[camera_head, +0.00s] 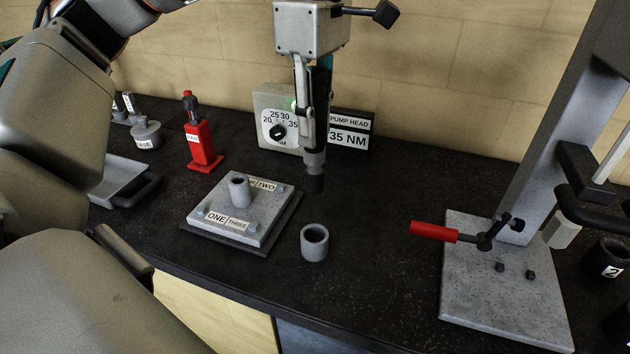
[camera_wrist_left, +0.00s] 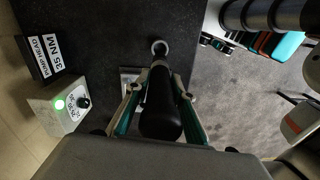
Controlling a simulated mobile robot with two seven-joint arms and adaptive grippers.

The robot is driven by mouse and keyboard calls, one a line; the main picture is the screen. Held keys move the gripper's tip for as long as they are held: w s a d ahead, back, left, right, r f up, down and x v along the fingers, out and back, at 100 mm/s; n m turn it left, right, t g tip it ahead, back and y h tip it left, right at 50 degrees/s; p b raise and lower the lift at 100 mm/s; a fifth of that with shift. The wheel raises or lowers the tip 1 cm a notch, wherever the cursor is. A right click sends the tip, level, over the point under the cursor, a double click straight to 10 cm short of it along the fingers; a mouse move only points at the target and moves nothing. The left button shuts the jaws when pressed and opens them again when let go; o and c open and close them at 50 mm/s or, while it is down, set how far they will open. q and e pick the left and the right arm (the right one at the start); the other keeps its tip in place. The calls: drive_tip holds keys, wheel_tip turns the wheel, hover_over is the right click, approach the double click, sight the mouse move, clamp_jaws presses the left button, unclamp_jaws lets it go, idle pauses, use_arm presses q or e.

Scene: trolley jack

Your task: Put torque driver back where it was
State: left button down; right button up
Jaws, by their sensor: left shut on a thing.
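My left gripper (camera_head: 313,125) points down above the back middle of the bench and is shut on the torque driver. The torque driver (camera_head: 314,170) hangs upright with its dark lower end above the bench. Its black body fills the middle of the left wrist view (camera_wrist_left: 160,105), between the two fingers. An open grey round cup (camera_head: 314,246) stands on the bench in front of the driver, apart from it. The cup also shows in the wrist view (camera_wrist_left: 160,44). My right gripper is not seen.
A dial box (camera_head: 265,100) with a green light and a "35 NM" sign (camera_head: 348,138) stand behind the driver. A plate (camera_head: 215,203) with a grey post, a red stand (camera_head: 200,145) and a tray (camera_head: 120,175) are left. A press with a red-handled lever (camera_head: 433,231) stands right.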

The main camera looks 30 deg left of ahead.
sight(315, 184)
use_arm(q)
wheel_tip(315, 184, down, 11)
drive_tip(key=shift+r, duration=0.1)
idle(0.4)
drive_tip(key=shift+f, duration=0.65)
drive_tip(key=c, duration=1.7)
unclamp_jaws()
wheel_tip(315, 184, up, 13)
drive_tip(key=shift+r, duration=0.1)
drive_tip(key=shift+s, duration=0.1)
